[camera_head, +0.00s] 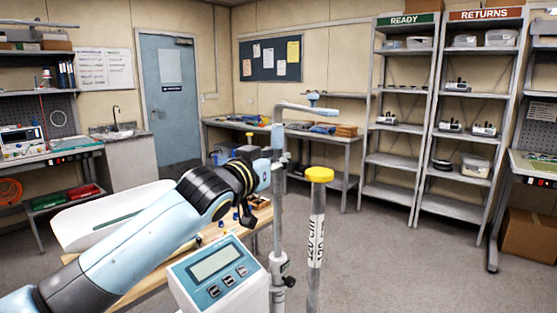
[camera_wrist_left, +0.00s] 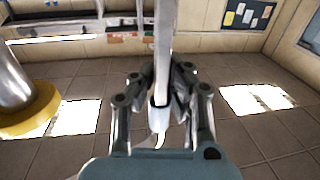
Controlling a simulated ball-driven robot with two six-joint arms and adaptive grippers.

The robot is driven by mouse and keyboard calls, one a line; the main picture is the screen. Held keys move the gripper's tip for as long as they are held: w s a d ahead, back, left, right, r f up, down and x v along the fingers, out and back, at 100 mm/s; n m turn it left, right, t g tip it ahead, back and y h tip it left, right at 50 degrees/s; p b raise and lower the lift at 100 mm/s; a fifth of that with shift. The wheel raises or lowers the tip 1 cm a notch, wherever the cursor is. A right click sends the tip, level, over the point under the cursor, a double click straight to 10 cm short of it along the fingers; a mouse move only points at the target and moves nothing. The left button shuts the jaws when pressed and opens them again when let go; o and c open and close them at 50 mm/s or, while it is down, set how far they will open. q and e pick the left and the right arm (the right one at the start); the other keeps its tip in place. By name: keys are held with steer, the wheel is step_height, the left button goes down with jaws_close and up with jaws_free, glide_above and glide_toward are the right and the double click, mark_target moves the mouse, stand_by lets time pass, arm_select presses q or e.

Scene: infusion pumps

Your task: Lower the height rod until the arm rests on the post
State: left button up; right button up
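The grey height rod (camera_head: 278,215) stands upright beside the white device (camera_head: 228,282) with a small screen and buttons. Its bent top arm (camera_head: 305,108) reaches to the right, high above the yellow cap (camera_head: 320,174) of the post (camera_head: 316,235), with a clear gap between them. The post is marked "120 cm". My left gripper (camera_head: 280,164) is at the rod's upper part, below the bent arm. In the left wrist view, its fingers (camera_wrist_left: 165,85) are closed in around the rod (camera_wrist_left: 165,35) from both sides. The yellow cap (camera_wrist_left: 28,112) shows at left there. My right gripper is out of view.
A dark clamp knob (camera_head: 290,281) sits low on the rod. A wooden table (camera_head: 150,285) with a white tray (camera_head: 85,228) lies behind my left arm. Shelves marked READY (camera_head: 390,160) and RETURNS (camera_head: 455,205) stand at right. The floor right of the post is clear.

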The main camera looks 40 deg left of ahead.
arm_select(q)
steer(key=o, duration=0.7)
steer(key=s, duration=0.8)
steer(key=s+d, duration=0.1)
steer(key=s, duration=0.3)
